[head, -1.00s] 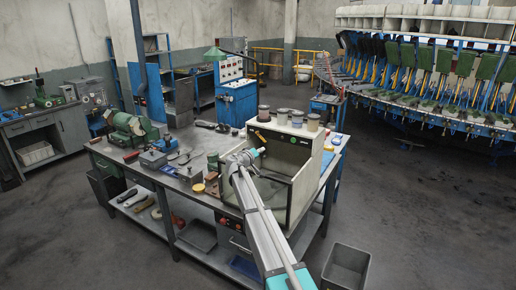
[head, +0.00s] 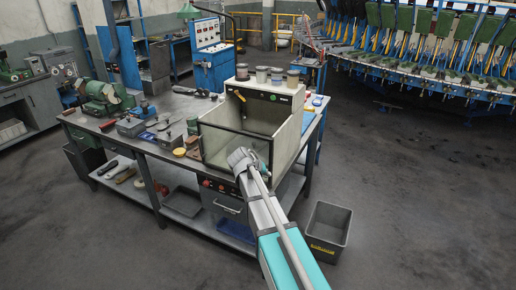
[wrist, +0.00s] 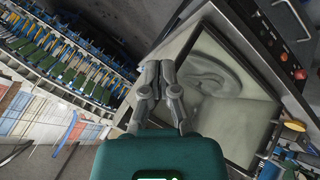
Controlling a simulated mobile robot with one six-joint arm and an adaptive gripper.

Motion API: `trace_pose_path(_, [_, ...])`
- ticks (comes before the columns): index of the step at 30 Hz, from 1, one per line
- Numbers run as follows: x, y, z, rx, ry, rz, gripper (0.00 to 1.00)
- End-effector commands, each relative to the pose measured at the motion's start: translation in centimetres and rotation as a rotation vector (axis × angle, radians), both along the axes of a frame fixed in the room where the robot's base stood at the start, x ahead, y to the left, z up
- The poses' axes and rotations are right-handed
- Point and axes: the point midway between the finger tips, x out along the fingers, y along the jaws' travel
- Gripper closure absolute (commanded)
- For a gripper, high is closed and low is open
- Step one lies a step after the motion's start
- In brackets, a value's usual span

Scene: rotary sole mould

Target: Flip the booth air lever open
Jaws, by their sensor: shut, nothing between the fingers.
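My gripper (wrist: 161,72) is shut and empty in the wrist view, beside the booth's framed pane (wrist: 222,85). In the head view my wrist is in front of the booth's lower front, low and apart from the yellow part, and hides the fingertips.
Several jars (head: 276,76) stand on the booth's top. The bench (head: 205,104) holds a green grinder (head: 103,95) and loose tools at left. A grey bin (head: 327,228) stands on the floor at right.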

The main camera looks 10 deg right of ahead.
Motion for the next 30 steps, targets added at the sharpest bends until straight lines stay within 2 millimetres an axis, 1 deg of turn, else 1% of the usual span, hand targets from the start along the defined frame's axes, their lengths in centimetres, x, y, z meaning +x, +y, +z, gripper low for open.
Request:
trace_pose_path(1, [-3.5,0.2,-1.8,0.054,0.043,-0.006,1.0])
trace_pose_path(2, [-4.9,0.4,-2.6,0.091,0.07,-0.006,1.0])
trace_pose_path(3, [-6.9,0.8,-3.6,0.138,0.107,-0.005,1.0])
trace_pose_path(5, [-9.8,1.5,-5.0,0.211,0.161,-0.001,1.0])
trace_pose_path(6, [-11.7,2.0,-5.8,0.261,0.197,0.005,1.0])
trace_pose_path(9, [-16.1,3.5,-7.5,0.377,0.276,0.027,1.0])
trace_pose_path(12, [-19.6,4.9,-8.6,0.477,0.339,0.055,1.0])
trace_pose_path(15, [-22.1,6.0,-9.2,0.552,0.384,0.081,1.0])
trace_pose_path(18, [-23.5,6.7,-9.5,0.6,0.411,0.099,1.0])
trace_pose_path(21, [-24.2,7.1,-9.6,0.624,0.425,0.109,1.0])
trace_pose_path(30, [-24.2,7.2,-9.5,0.628,0.427,0.111,1.0])
